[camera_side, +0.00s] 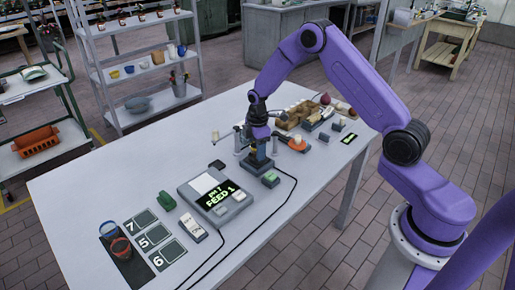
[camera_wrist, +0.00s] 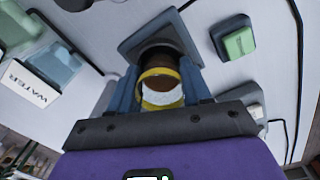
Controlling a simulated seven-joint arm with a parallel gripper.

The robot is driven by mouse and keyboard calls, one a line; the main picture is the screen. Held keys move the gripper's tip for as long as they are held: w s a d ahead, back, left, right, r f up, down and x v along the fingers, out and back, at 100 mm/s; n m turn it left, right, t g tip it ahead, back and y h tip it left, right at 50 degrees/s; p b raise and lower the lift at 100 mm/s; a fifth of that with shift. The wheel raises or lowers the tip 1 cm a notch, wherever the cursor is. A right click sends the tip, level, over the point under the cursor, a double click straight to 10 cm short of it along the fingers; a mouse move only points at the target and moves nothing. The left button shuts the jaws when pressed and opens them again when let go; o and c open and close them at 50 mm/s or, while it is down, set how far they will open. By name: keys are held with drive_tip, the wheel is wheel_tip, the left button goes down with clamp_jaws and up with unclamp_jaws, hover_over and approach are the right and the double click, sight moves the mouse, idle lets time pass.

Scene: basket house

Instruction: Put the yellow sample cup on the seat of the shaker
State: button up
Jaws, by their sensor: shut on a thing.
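The yellow sample cup (camera_wrist: 160,75) shows in the wrist view with a yellow rim and a white patch inside. My gripper (camera_wrist: 160,92) has its two blue-grey fingers on either side of the cup, shut on it. The shaker (camera_wrist: 137,32) is a dark grey square base with a dark round part, just beyond the cup. In the side view my gripper (camera_side: 256,146) points down directly over the shaker (camera_side: 257,163). The fingers and wrist mostly hide the cup there, and I cannot tell whether it touches the seat.
A green-topped block (camera_side: 270,180) stands close beside the shaker. A display box (camera_side: 216,192) reading "pH 7 FEED 1" is to the left. Trays and small items (camera_side: 298,118) crowd the table behind. Numbered cards (camera_side: 155,240) lie at the front left. Cables cross the table (camera_side: 75,185).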

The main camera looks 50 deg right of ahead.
drive_tip(key=shift+s+f, duration=0.1)
drive_tip(key=shift+f, duration=0.2)
drive_tip(key=o, duration=1)
drive_tip(key=shift+o, duration=0.5)
drive_tip(key=shift+s, duration=0.1)
drive_tip(key=shift+c, duration=0.3)
drive_tip(key=o, duration=0.3)
drive_tip(key=shift+r, duration=2.6)
drive_tip(key=shift+r, duration=0.1)
